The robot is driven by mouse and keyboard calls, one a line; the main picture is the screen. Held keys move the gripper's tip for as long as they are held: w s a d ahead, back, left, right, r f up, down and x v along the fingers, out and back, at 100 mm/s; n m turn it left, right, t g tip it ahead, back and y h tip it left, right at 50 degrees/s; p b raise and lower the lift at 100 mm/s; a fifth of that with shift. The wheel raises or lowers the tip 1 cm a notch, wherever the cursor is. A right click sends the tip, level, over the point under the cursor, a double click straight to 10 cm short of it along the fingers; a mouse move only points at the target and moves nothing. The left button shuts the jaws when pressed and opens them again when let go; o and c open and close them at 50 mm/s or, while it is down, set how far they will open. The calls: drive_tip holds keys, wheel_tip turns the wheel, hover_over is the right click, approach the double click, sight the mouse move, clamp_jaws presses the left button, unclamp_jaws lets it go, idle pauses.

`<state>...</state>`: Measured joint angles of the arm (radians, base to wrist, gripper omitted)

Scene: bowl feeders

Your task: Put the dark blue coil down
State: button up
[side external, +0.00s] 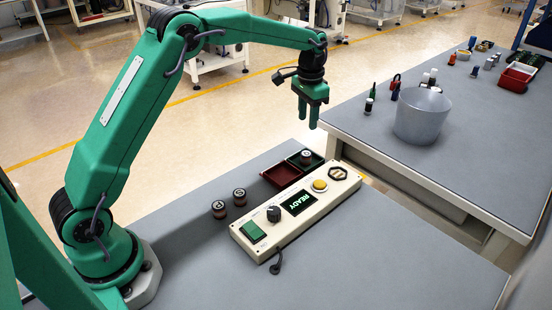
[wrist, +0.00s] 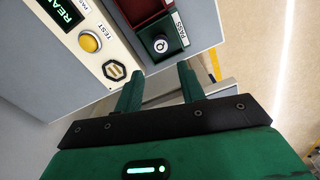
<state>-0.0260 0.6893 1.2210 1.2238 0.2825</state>
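A small dark coil with a pale top (side external: 306,156) stands upright in the green tray (side external: 317,162). It also shows in the wrist view (wrist: 160,44), in the green tray beside the PASS label; its exact colour is hard to tell. My gripper (side external: 308,126) is open, with nothing between its fingers, and is raised above and behind the trays in the side view. In the wrist view its two fingers (wrist: 158,78) are apart and clear of the coil. Two more coils, one nearer (side external: 219,209) and one farther (side external: 239,196), stand on the grey table left of the panel.
A cream test panel (side external: 275,235) carries a green switch, a knob, a READY screen, a yellow button and an empty-looking hexagonal socket (side external: 338,173). A dark red tray (side external: 282,174) adjoins the green one. Another table with a grey bucket (side external: 422,117) stands at right.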

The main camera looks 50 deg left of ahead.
drive_tip(key=s+d+r+n+t, duration=0.1)
drive_tip(key=s+r+t, duration=0.2)
drive_tip(key=s+r, duration=1.15)
drive_tip(key=s+f+n+t, duration=0.2)
drive_tip(key=s+f, duration=0.2)
drive_tip(key=s, duration=1.6)
drive_tip(key=shift+d+f+t, duration=0.15)
drive_tip(key=shift+d+t, duration=0.1)
drive_tip(key=shift+t, duration=0.05)
